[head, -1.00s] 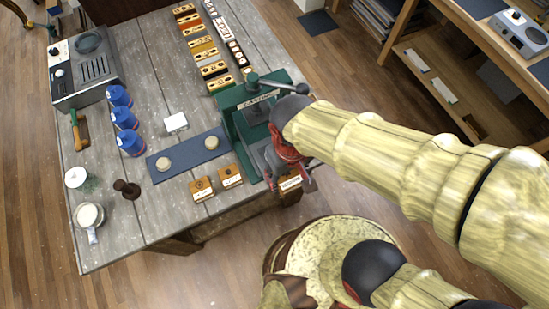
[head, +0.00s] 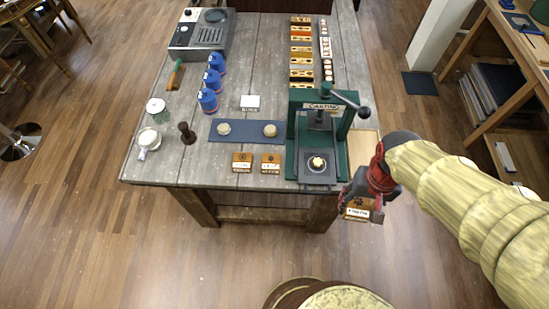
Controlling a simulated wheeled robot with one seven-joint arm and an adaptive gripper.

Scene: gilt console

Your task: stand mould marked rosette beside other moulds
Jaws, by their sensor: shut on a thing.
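My gripper (head: 362,192) is shut on a small wooden mould (head: 358,208) with a dark mark on top and a white label on its front. The label is too small to read for sure. The gripper holds the mould off the table's right front corner, over the floor. Two similar labelled moulds, the left one (head: 242,161) and the right one (head: 271,162), stand side by side at the table's front edge, left of the green press (head: 292,150). A pale rosette-like piece (head: 317,163) lies on the press's plate.
A blue mat (head: 245,138) with two pale round pieces lies behind the two moulds. Several blue bottles (head: 208,100), a dark tamper-like tool (head: 187,133) and a white mug (head: 149,138) stand left. Rows of wooden blocks (head: 301,50) lie at the back.

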